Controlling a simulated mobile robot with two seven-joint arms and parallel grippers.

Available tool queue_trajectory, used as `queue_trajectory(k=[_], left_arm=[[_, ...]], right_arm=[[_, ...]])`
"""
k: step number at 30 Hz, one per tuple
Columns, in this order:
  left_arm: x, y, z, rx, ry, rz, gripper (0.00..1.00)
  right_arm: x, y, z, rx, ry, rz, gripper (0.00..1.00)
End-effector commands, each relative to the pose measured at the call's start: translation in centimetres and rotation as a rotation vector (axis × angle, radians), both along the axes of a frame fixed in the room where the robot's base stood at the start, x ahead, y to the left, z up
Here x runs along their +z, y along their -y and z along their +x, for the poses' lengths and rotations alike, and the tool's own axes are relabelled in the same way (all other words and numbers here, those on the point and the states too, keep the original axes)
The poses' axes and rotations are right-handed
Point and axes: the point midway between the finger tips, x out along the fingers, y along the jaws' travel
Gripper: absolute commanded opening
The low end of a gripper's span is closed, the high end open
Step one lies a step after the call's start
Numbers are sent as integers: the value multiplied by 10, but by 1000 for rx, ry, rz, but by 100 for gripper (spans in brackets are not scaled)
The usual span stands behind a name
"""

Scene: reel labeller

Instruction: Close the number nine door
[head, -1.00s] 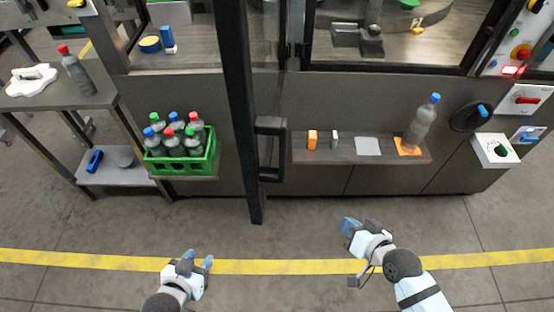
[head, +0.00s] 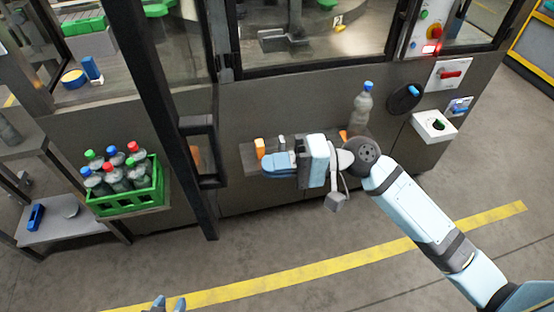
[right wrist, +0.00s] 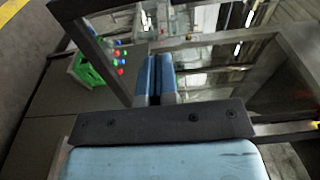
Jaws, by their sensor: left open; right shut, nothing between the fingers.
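A black-framed door (head: 167,105) stands swung open from the machine, seen almost edge-on in the head view. Its black bar handle (head: 213,152) faces right. No number nine is readable on it. My right gripper (head: 268,165) is shut and empty, right of the handle and apart from it, in front of the small shelf. In the right wrist view its blue fingers (right wrist: 156,78) are together, pointing toward dark framing and glass. My left gripper (head: 169,303) is open at the bottom edge of the head view, mostly cut off.
A green crate (head: 128,204) of capped bottles sits left of the door. The shelf (head: 247,157) holds an orange block (head: 260,147) and a clear bottle (head: 362,108) near my right arm. A control panel (head: 428,28) is at right. Floor in front is clear.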

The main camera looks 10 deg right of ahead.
Motion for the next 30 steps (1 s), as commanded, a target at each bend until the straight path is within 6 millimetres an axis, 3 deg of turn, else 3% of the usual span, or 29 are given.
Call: queue_trajectory(k=[6, 12, 18, 30], left_arm=[[18, -1, 1, 0, 1, 1, 43], [28, -1, 0, 1, 1, 2, 43], [31, -1, 0, 1, 0, 2, 43], [29, -1, -1, 0, -3, 2, 43]], right_arm=[[5, -49, 6, 0, -1, 3, 0], [4, -83, 9, 0, 1, 1, 0], [1, -98, 11, -2, 2, 0, 0], [0, -100, 11, -2, 2, -1, 0]])
